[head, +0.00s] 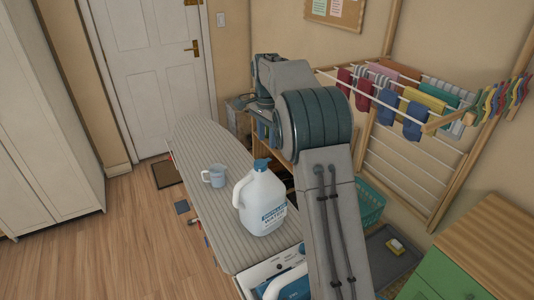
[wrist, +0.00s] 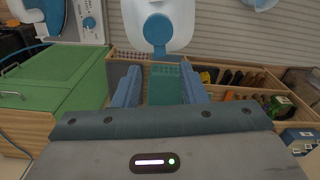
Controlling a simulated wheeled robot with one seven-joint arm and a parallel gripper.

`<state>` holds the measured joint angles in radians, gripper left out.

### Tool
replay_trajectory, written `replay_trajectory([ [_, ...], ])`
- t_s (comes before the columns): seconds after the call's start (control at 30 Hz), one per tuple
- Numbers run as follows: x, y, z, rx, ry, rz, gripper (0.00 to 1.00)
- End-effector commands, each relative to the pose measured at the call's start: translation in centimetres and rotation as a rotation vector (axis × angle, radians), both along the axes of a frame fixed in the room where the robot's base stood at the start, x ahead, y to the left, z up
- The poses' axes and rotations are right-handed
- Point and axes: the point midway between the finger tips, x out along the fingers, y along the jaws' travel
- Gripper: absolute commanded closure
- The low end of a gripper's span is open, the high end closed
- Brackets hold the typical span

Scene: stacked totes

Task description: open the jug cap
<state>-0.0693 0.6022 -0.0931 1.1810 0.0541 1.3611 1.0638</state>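The white water jug (head: 262,212) stands upright on the striped ironing board (head: 195,150), its handle to the left. Its blue cap (head: 261,164) sits on the neck and looks closed. In the wrist view the jug (wrist: 183,14) is at the top centre, with the round blue cap (wrist: 158,30) and its tab pointing down the picture. My gripper (wrist: 161,82) is open and empty, its two blue fingers apart. The fingertips are below the cap in the picture, not touching it.
A light blue measuring cup (head: 215,176) stands left of the jug. An iron (head: 288,284) is at the board's near end. A drying rack (head: 395,95) with cloths is on the right wall. A green cabinet (head: 450,275) stands at lower right. Floor left of the board is mostly clear.

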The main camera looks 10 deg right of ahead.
Motion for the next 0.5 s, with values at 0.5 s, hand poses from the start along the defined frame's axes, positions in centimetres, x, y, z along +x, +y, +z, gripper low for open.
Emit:
replay_trajectory([
  [0.5,0.0,0.0,-6.6,0.000,0.000,0.000,0.62],
])
